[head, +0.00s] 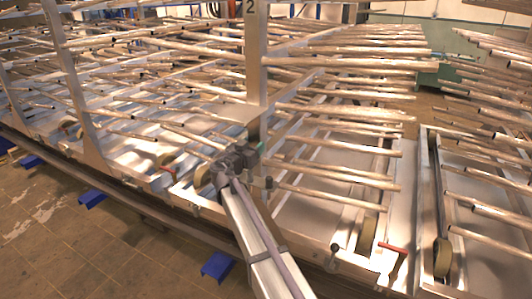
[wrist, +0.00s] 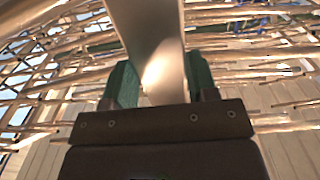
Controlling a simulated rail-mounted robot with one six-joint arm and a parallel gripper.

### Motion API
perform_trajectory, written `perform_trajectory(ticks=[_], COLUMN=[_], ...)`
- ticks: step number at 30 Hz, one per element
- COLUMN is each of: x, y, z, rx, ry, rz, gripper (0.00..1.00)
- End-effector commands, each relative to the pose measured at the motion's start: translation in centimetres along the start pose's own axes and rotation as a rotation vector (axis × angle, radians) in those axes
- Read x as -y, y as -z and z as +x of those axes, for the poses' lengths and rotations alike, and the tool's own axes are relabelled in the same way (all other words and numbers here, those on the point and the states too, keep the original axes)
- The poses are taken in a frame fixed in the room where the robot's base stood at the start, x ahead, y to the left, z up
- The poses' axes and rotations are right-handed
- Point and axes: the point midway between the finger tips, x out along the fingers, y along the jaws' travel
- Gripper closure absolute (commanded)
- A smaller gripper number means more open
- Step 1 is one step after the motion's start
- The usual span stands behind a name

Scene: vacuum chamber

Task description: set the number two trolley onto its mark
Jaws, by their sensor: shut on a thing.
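The number two trolley is a metal rack with long bare tubes and an upright post (head: 256,65) that bears a "2" at its top. My gripper (head: 250,150) is at the lower part of this post, just above the trolley's base. In the wrist view my gripper's green fingers (wrist: 158,88) stand on either side of the wide metal post (wrist: 148,35), shut on it. The post looks upright. The fingertips are partly hidden behind the gripper body in the head view. I cannot make out the mark.
Another tube rack (head: 500,110) stands close on the right, with its tube ends near the number two trolley. Red handles (head: 392,248) and wheels (head: 443,258) show low down. Blue feet (head: 218,265) stand along the rail's front edge. Tiled floor (head: 60,250) is clear at lower left.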

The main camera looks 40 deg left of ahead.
Motion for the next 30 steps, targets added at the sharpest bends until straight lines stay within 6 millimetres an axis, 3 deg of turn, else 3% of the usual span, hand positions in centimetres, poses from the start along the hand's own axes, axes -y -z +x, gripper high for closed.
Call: perform_trajectory(ticks=[3, 11, 12, 20, 26, 30], x=[0.9, 0.8, 0.8, 0.8, 0.8, 0.7], y=[-0.2, -0.2, -0.2, -0.2, -0.2, -0.2], z=[-0.6, -0.7, -0.7, -0.7, -0.8, -2.1], rx=[0.004, 0.005, 0.005, 0.005, 0.006, 0.006], ry=[0.011, 0.011, 0.011, 0.011, 0.011, 0.013], rz=[0.000, 0.000, 0.000, 0.000, 0.001, 0.001], gripper=[0.90, 0.90, 0.45, 0.21, 0.21, 0.21])
